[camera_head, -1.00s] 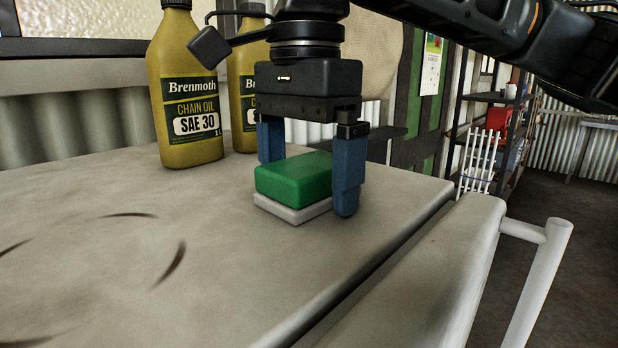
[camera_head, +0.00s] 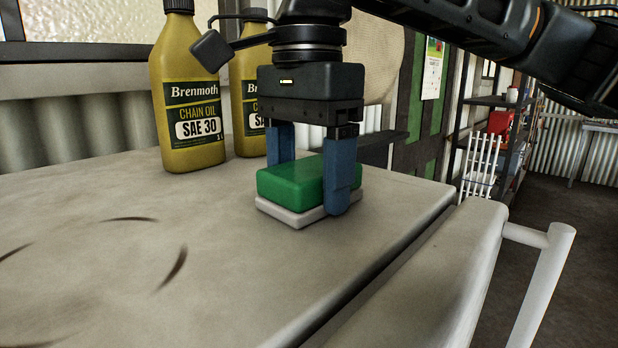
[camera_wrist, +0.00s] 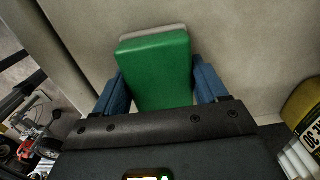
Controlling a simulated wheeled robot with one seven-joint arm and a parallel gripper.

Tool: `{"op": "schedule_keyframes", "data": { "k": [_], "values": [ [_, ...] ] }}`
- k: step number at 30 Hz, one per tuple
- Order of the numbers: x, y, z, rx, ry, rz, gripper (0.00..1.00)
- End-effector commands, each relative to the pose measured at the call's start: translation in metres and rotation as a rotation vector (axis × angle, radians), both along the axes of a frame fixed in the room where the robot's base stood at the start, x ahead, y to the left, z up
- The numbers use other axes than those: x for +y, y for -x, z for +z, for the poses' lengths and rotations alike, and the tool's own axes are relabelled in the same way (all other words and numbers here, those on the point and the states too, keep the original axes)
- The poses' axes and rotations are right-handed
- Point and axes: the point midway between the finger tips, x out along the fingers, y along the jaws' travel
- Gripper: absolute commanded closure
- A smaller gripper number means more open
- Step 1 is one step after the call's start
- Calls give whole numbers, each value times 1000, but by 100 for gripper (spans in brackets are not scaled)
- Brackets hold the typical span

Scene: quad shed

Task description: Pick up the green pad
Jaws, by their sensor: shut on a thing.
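The green pad (camera_head: 292,187) is a rounded block with a pale grey layer (camera_head: 292,216) under it. It sits on the grey bench top, near the right-hand edge. My gripper (camera_head: 310,180) points straight down over it, with blue fingers on opposite sides of the pad, shut on it. In the wrist view the green pad (camera_wrist: 156,68) lies between the two blue fingers (camera_wrist: 160,92), with the pale layer showing past its far end. The far finger is partly hidden behind the pad in the head view.
Two yellow chain oil bottles (camera_head: 188,95) (camera_head: 247,110) stand behind and left of my gripper. The bench top (camera_head: 110,270) is clear at the front left. A pale tubular handle (camera_head: 545,270) sticks out at the right. Shelving (camera_head: 500,130) stands in the background.

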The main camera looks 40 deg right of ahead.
Motion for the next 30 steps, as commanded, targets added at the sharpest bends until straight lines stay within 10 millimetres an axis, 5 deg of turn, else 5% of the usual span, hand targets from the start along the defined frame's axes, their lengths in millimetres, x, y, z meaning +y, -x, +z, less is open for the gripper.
{"op": "schedule_keyframes", "data": {
  "k": [10, 21, 30],
  "values": [
    [0, -1, 39, -3, 0, -1, 60],
    [-28, 75, 86, -3, 2, -3, 60],
    [-38, 107, 107, -1, 0, 0, 60]
  ]
}}
